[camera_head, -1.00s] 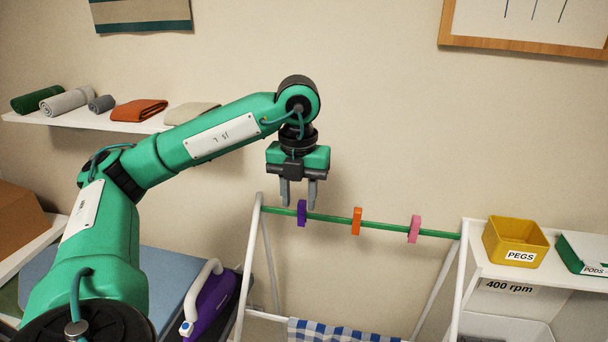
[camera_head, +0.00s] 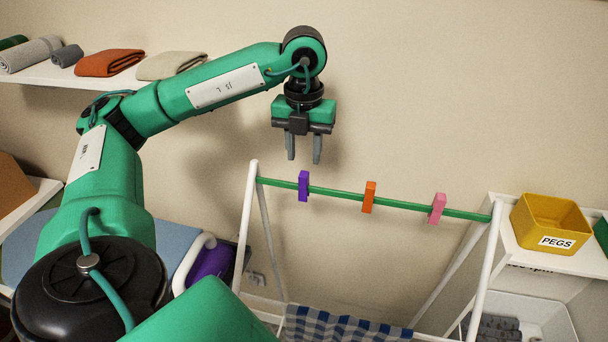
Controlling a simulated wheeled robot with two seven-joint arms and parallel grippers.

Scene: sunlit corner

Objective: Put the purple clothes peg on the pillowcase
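The purple clothes peg (camera_head: 303,186) is clipped on the green top rail (camera_head: 336,193) of a white drying rack, left of an orange peg (camera_head: 369,197) and a pink peg (camera_head: 437,208). A blue-and-white checked cloth (camera_head: 340,325), perhaps the pillowcase, hangs lower on the rack and is cut off by the bottom edge. My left gripper (camera_head: 304,160) points down just above the purple peg, its two fingers apart with nothing between them. My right gripper is not in view.
A yellow PEGS box (camera_head: 552,225) stands on a white shelf at the right. Folded and rolled cloths lie on the wall shelf (camera_head: 90,76) at the upper left. A purple and white appliance (camera_head: 212,262) stands left of the rack. The wall behind is bare.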

